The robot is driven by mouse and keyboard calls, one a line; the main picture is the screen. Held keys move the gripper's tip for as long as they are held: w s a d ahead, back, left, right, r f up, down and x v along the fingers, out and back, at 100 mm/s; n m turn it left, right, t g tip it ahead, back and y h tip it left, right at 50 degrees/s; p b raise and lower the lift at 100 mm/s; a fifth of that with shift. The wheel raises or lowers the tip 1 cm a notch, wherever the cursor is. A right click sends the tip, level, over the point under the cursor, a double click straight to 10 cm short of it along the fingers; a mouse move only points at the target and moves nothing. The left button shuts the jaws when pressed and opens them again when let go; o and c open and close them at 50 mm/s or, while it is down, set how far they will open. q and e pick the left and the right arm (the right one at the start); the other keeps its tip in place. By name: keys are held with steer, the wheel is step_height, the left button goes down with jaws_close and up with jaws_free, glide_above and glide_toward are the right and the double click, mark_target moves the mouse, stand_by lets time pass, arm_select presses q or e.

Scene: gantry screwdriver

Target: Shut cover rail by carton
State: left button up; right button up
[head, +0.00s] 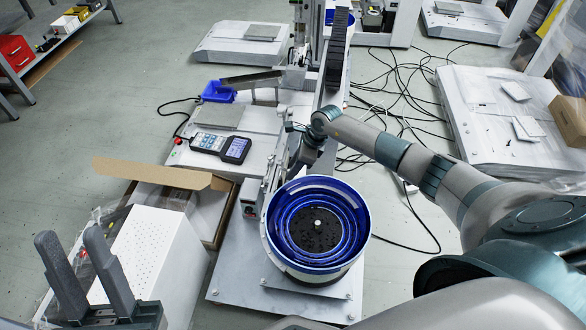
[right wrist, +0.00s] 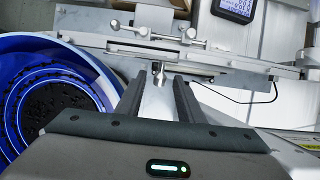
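An open carton (head: 215,206) with a raised flap lies left of the blue feeder bowl (head: 335,262). A metal rail (right wrist: 235,57) runs across the right wrist view; I take it for the cover rail, and cannot tell how far it is open. A short metal knob (right wrist: 158,72) sticks out from it. My right gripper (right wrist: 158,80) is open, its two dark fingers on either side of the knob, with gaps showing. In the head view my right gripper (head: 306,156) is small and partly hidden beside the rail. My left gripper (head: 85,245) is open and empty at lower left.
The feeder bowl also fills the left of the right wrist view (right wrist: 75,90), close to my right fingers. A white perforated box (head: 150,250) stands beside my left gripper. A handheld controller (head: 236,150) and blue bin (head: 218,92) sit behind. Cables cover the floor right of the machine.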

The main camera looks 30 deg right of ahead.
steer(key=shift+f, duration=0.1)
jaws_close()
